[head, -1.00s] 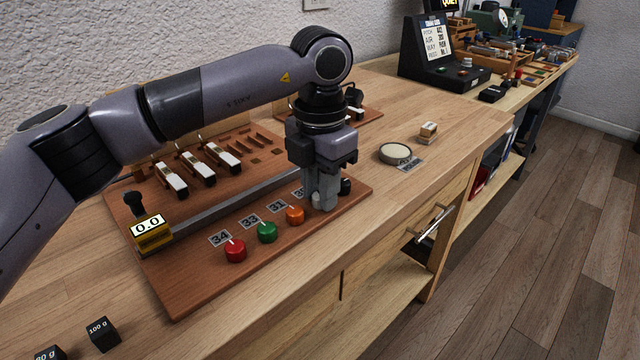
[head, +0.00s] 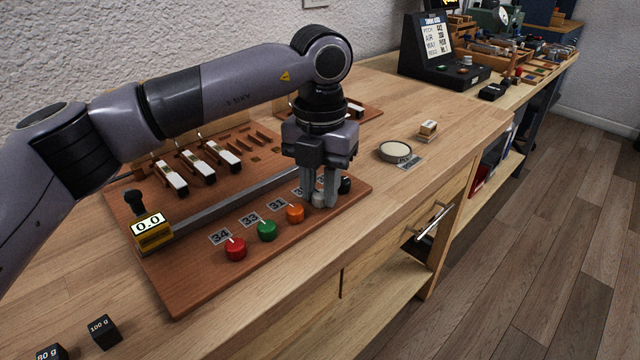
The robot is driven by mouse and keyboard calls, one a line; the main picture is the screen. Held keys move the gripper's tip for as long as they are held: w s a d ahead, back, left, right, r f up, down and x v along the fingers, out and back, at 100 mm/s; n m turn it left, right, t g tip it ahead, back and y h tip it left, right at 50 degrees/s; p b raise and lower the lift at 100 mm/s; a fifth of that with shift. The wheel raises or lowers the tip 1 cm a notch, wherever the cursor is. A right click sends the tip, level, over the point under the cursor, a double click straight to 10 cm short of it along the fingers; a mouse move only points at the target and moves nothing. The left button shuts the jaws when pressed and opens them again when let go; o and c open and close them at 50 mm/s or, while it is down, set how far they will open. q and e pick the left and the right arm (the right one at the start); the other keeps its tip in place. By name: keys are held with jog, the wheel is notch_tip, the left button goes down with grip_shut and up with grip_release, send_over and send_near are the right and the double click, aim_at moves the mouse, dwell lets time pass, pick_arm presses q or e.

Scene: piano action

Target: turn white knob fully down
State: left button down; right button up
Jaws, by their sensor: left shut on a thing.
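The white knob (head: 318,200) shows only in part, low between the fingers of my left gripper (head: 319,203). The gripper points down over the right end of the reddish-brown board (head: 185,285) and is shut on the knob. The fingers hide most of the knob, so how far it is turned cannot be seen. The orange knob (head: 295,214), green knob (head: 267,231) and red knob (head: 235,249) stand in a row to its left. A black knob (head: 345,185) stands close on its right. My right gripper is not in view.
Number labels lie behind the knobs. A yellow gauge reading 0.0 (head: 152,232) stands at the board's left, with white-topped keys (head: 222,155) behind. A round pad (head: 396,151) lies right of the board. Black weights (head: 103,332) are at front left. The bench front right is clear.

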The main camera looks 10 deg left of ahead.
aim_at(320, 194)
pick_arm(q)
jog(key=shift+w+r, duration=0.1)
jog(key=c, duration=0.9)
grip_release()
notch_tip(320, 194, up, 7)
jog(key=shift+r+p, duration=0.1)
jog(key=shift+p, duration=0.25)
